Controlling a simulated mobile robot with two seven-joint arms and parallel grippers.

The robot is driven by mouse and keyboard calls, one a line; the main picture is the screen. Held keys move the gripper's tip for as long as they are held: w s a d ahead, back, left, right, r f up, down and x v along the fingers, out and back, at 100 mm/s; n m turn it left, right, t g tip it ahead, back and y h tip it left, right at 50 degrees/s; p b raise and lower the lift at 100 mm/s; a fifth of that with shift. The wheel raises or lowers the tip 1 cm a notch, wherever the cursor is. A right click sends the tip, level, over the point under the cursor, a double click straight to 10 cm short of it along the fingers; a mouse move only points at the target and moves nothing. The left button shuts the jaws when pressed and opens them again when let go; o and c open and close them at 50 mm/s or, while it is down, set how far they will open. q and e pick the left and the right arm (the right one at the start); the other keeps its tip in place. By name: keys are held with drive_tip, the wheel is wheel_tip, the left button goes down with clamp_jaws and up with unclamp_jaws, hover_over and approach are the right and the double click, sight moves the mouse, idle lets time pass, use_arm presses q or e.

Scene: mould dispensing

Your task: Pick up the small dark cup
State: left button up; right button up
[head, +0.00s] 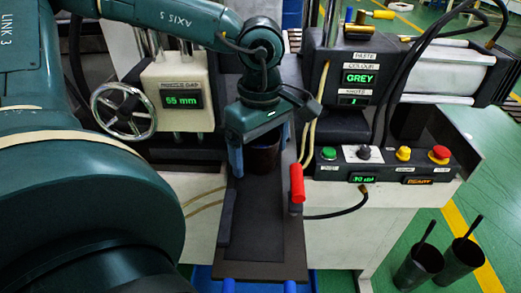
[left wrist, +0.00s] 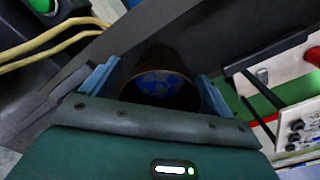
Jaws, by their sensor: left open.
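The small dark cup (head: 263,159) stands on the dark plate (head: 262,222) under the machine's middle, partly hidden by my left gripper (head: 259,150). In the left wrist view the cup (left wrist: 160,92) shows its round mouth, with blue patches inside. My left gripper is open, with its blue fingers on either side of the cup; it also shows in the left wrist view (left wrist: 155,84). I cannot tell whether either finger touches the cup. My right gripper is not in view.
A red-handled lever (head: 297,184) stands close right of the plate. A handwheel (head: 124,111) is at left. Two dark buckets (head: 462,258) with sticks stand on the green floor.

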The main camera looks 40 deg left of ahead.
use_arm(q)
drive_tip(key=shift+f, duration=0.1)
drive_tip(key=c, duration=1.1)
